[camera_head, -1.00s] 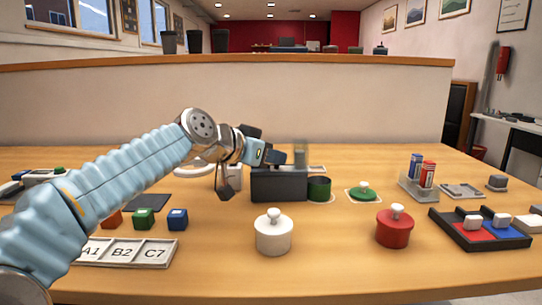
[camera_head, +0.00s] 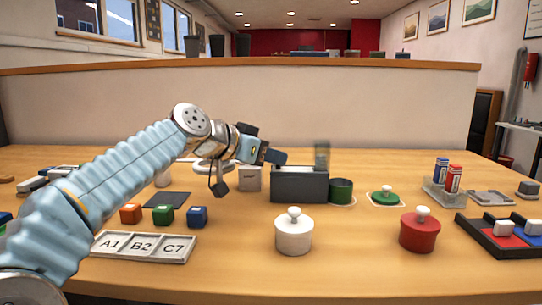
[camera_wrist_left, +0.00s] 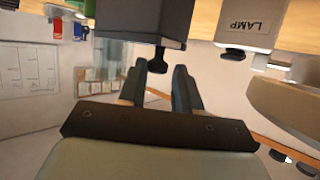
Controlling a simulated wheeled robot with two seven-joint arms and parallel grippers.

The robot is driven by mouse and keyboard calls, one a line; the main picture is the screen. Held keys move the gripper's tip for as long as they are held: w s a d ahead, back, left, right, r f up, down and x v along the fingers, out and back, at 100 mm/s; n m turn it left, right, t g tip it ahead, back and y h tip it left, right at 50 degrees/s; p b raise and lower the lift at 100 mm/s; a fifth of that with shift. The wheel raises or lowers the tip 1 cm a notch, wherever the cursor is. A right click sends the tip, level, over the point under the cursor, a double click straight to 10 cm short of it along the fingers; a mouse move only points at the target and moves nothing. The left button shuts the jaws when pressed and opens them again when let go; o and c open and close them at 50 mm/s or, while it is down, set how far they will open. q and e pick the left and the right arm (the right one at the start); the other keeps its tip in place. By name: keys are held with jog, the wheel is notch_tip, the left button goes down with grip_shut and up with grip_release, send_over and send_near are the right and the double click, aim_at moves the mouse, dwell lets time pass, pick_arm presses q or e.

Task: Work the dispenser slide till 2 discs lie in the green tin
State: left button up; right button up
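The dispenser is a dark grey box (camera_head: 299,187) with a see-through upright tube (camera_head: 321,156) at its right end. The green tin (camera_head: 341,192) stands against its right side; its inside is hidden, so I see no discs in it. My left gripper (camera_head: 276,156) is over the box's left part. In the left wrist view, the dispenser (camera_wrist_left: 145,18) has a dark knob (camera_wrist_left: 158,65). The fingers of my left gripper (camera_wrist_left: 160,72) are apart, and the knob appears between their tips; I cannot tell whether they touch it. My right gripper is out of view.
A pale box (camera_head: 249,179), seemingly the one marked LAMP (camera_wrist_left: 257,25), stands just left of the dispenser. A green lid (camera_head: 386,198) lies to the right. A white pot (camera_head: 294,236) and red pot (camera_head: 420,232) stand in front. Coloured cubes (camera_head: 163,215) are at left.

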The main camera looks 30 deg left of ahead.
pick_arm(q)
jog(key=v, duration=1.4)
jog(key=shift+w, duration=0.1)
dwell(0.8)
